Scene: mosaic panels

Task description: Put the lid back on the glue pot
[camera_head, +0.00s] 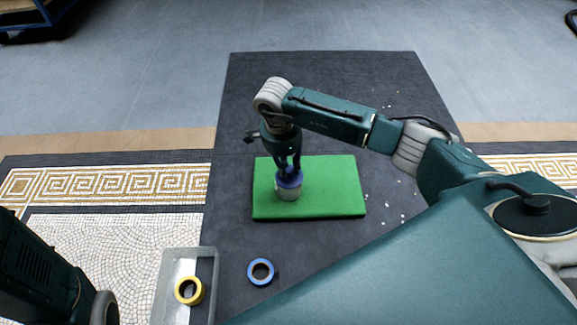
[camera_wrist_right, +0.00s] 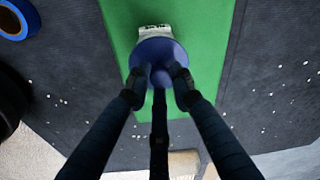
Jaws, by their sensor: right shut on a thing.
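The glue pot (camera_head: 287,195), pale with a label, stands upright on the green mat (camera_head: 335,190). The blue lid (camera_head: 290,182) is at the pot's top, roughly level. My right gripper (camera_head: 289,170) points straight down and is shut on the lid's knob. In the right wrist view the lid (camera_wrist_right: 152,50) hides most of the pot (camera_wrist_right: 154,31), whose pale side shows beyond the lid's far edge. I cannot tell whether the lid touches the rim or hovers slightly above it. My left arm shows at the lower left of the head view, its gripper out of sight.
A blue tape roll (camera_head: 261,271) lies on the dark floor covering in front of the green mat. A grey tray (camera_head: 171,280) with a yellow tape roll (camera_head: 189,290) stands to its left. Small white chips (camera_head: 388,219) lie scattered right of the mat.

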